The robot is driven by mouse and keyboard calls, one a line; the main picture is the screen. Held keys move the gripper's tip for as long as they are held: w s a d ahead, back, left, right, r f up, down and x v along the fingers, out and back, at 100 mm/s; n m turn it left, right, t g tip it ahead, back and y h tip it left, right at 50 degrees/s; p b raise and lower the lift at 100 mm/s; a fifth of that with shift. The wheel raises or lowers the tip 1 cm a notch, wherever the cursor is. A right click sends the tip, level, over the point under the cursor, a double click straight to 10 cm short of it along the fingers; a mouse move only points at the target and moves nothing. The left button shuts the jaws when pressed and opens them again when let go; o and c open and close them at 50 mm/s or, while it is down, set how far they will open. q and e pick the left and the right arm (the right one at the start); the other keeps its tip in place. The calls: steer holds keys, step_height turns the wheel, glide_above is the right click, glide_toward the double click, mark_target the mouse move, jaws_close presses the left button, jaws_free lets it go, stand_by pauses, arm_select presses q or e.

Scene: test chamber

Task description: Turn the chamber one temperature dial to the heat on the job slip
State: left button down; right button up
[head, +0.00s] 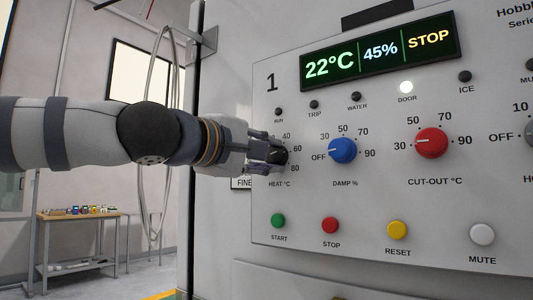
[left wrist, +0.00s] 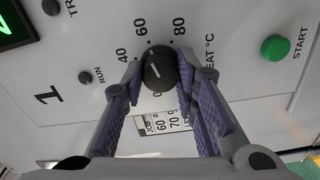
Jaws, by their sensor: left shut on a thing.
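The black heat dial (head: 281,157) sits on the chamber one panel, with 40, 60 and 80 marked around it. My left gripper (head: 270,152) is shut on this dial. In the left wrist view its two fingers (left wrist: 160,84) stand on either side of the dial (left wrist: 158,65). A short white mark shows on the dial's face; I cannot tell exactly which value it points at. My right gripper is not in view.
The display (head: 380,50) reads 22°C, 45% and STOP. The door lamp (head: 406,87) is lit white. To the right are the blue damp dial (head: 342,150) and red cut-out dial (head: 431,142). The green start button (head: 278,221) and other buttons run below.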

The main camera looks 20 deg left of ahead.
arm_select(q)
steer(key=shift+a+r, duration=0.15)
steer(key=shift+r, duration=0.05)
steer(key=c, duration=1.3)
jaws_free()
steer(key=shift+o, duration=0.3)
steer(key=shift+w+f, duration=0.15)
steer(key=shift+w, duration=0.15)
steer(key=v, duration=1.2)
